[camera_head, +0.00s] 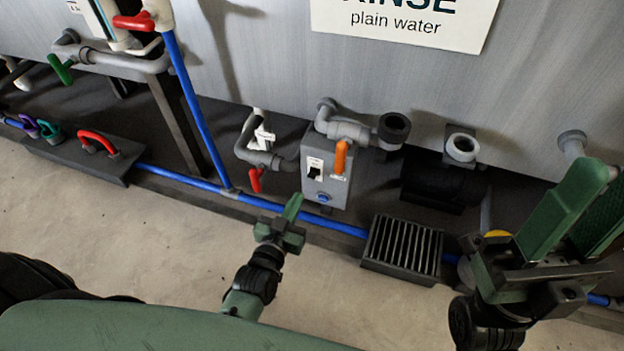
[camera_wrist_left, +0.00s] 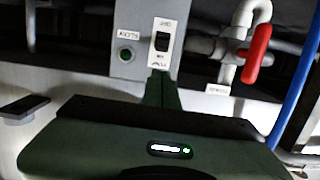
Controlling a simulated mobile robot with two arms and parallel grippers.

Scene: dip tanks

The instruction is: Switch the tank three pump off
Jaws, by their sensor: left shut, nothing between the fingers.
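A grey pump box (camera_head: 325,188) stands on the floor below the tank whose sign (camera_head: 405,20) reads "RINSE plain water". No tank number is legible. In the left wrist view the switch (camera_wrist_left: 162,42) shows close up, beside a round green-ringed indicator (camera_wrist_left: 126,55). My left gripper (camera_head: 294,205) is shut and empty, in front of the box. Its fingers (camera_wrist_left: 160,90) point towards the switch; contact cannot be told.
A red-handled valve (camera_head: 255,180) is close left of the box. A blue pipe (camera_head: 270,205) runs along the floor in front. A slatted grate (camera_head: 403,250) lies right of the box. A rack with coloured handles (camera_head: 85,157) is at the left. Concrete floor is clear in front.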

